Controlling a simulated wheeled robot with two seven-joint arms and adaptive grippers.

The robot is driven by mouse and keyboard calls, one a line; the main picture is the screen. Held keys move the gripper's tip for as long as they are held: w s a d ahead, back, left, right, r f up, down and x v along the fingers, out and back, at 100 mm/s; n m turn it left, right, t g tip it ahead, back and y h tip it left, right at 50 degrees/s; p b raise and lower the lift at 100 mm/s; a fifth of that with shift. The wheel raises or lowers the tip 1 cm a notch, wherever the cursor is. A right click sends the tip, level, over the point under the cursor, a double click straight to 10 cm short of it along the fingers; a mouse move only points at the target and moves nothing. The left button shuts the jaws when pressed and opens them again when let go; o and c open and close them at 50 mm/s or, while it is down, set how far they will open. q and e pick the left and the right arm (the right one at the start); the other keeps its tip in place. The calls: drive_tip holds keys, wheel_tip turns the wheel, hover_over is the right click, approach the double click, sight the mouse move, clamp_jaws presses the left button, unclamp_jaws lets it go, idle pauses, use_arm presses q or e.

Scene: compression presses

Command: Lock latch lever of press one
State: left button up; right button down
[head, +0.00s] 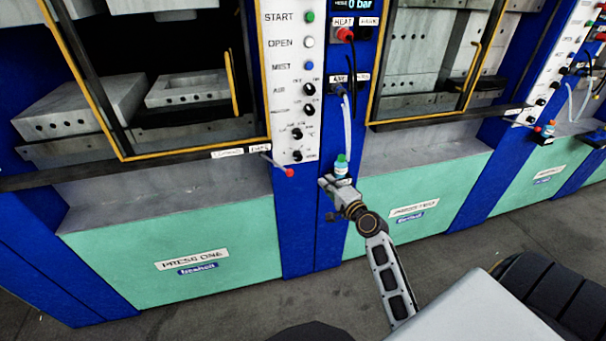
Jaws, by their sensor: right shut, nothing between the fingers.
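The latch lever (277,166) of press one is a thin rod with a red knob at its end. It sticks out at the lower right corner of the yellow-edged door, beside two small white labels, and slants down to the right. The press one front (190,260) is a green panel with its name plate. My right gripper (326,188) is shut and empty. It is to the right of the red knob and slightly lower in the picture, apparently apart from it. My left gripper is out of view.
A small bottle with a green cap (342,161) stands on the blue column right by my right gripper. A control panel (291,80) with buttons and knobs is above the lever. Press two (430,190) stands to the right. Grey floor lies in front.

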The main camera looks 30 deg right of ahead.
drive_tip(key=shift+a+f+m+y, duration=0.1)
drive_tip(key=shift+a+m+y, duration=0.1)
drive_tip(key=shift+m, duration=0.5)
drive_tip(key=shift+a+f+m+y, duration=0.1)
drive_tip(key=shift+a+m+y, duration=0.1)
drive_tip(key=shift+m, duration=0.5)
drive_tip(key=shift+w, duration=0.2)
drive_tip(key=shift+w, duration=4.85)
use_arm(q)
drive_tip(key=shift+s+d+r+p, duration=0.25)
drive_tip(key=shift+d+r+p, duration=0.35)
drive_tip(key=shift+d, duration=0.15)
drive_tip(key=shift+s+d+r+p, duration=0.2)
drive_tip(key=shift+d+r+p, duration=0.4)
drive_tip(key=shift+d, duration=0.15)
use_arm(e)
drive_tip(key=shift+s+a+r, duration=0.1)
drive_tip(key=shift+s+a, duration=0.15)
drive_tip(key=shift+a, duration=0.4)
drive_tip(key=shift+s+a, duration=0.25)
drive_tip(key=shift+a, duration=0.4)
drive_tip(key=shift+s+a+r, duration=0.1)
drive_tip(key=shift+s+a, duration=0.15)
drive_tip(key=shift+a, duration=0.4)
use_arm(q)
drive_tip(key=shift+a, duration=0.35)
use_arm(e)
drive_tip(key=shift+f, duration=0.1)
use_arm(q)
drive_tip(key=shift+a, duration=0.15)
